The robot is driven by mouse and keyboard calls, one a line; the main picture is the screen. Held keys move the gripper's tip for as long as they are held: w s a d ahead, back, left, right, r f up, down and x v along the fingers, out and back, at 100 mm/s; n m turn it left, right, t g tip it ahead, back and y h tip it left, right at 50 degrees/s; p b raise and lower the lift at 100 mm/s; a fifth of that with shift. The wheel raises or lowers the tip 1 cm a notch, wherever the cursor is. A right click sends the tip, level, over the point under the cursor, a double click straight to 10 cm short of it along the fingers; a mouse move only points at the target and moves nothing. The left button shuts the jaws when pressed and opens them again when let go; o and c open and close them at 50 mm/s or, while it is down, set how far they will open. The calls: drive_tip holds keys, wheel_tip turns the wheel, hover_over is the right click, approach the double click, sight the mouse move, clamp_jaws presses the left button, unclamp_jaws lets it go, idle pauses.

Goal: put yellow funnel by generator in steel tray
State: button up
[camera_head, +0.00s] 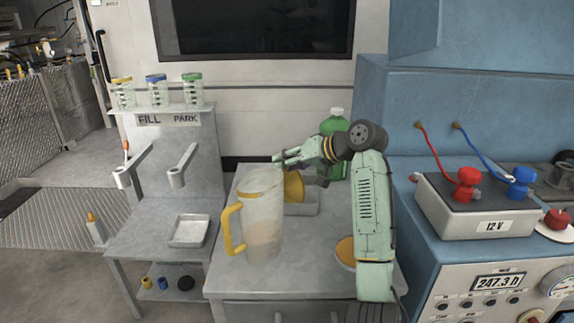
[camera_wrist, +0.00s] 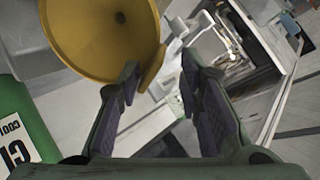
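A yellow funnel (camera_head: 294,187) is on the middle bench at a grey tray (camera_head: 304,209), partly hidden by the clear pitcher and my gripper. It looms large in the wrist view (camera_wrist: 98,30), its rim beside the left fingertip. A second yellow round object (camera_head: 345,251), rim showing, is partly behind my arm near the blue machine; I cannot tell if it is a funnel. My gripper (camera_head: 279,160) is open and appears empty, above the first funnel; its parted fingers show in the wrist view (camera_wrist: 160,82). A small steel tray (camera_head: 189,231) lies empty on the left bench.
A clear pitcher with yellow handle (camera_head: 262,215) stands in front of the funnel. A green jug (camera_head: 334,145) stands behind my gripper. The blue machine (camera_head: 470,265) with a 12 V battery (camera_head: 480,212) is at right. FILL and PARK holders (camera_head: 180,168) rise behind the steel tray.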

drive_tip(key=v, duration=1.2)
drive_tip(key=shift+s+d+f, duration=0.1)
